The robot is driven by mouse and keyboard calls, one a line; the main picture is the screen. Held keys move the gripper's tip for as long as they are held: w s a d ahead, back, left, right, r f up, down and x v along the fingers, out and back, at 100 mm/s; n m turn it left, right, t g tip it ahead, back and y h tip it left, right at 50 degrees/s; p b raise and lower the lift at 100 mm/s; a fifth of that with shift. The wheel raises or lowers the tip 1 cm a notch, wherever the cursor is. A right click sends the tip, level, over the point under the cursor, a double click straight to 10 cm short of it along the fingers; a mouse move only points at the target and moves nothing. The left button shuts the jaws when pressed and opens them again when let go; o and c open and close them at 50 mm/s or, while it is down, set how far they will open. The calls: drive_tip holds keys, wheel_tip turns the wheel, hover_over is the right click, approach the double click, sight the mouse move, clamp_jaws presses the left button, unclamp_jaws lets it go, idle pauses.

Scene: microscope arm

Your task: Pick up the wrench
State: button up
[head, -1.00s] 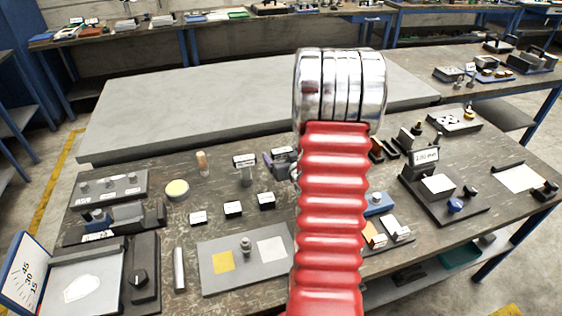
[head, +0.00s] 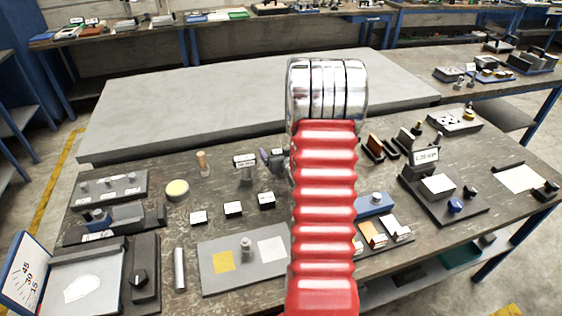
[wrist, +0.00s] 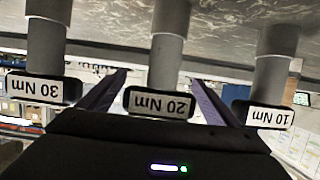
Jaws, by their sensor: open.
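My gripper (wrist: 160,77) is open, with its two dark purple fingers spread apart in the wrist view. The wrist picture is upside down. A grey post (wrist: 166,60) with a black block labelled 20 Nm (wrist: 160,102) shows between the fingers, and I cannot tell how far off it is. A 30 Nm post (wrist: 46,45) and a 10 Nm post (wrist: 276,70) stand on either side. In the head view a labelled post (head: 245,174) stands left of my gripper (head: 274,158), which my red arm mostly hides. I cannot make out a wrench for certain.
The dark workbench (head: 140,216) is crowded. A grey plate (head: 215,284) with yellow and white squares, a silver cylinder (head: 180,268) and small labelled blocks (head: 233,208) lie in front. A black fixture (head: 437,188) stands right. The pale slab (head: 200,100) behind is clear.

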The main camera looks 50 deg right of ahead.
idle(0.4)
drive_tip(key=c, duration=1.5)
drive_tip(key=shift+o, duration=0.2)
drive_tip(key=shift+r, duration=0.1)
wheel_tip(320, 180, up, 10)
idle(0.4)
drive_tip(key=s+a+r+n+y, duration=0.1)
drive_tip(key=s+a+r, duration=0.1)
drive_tip(key=s+r, duration=0.1)
drive_tip(key=shift+s+a+r+n+t+y, duration=0.3)
drive_tip(key=shift+s+a+r+t+y, duration=0.1)
drive_tip(key=shift+r, duration=0.15)
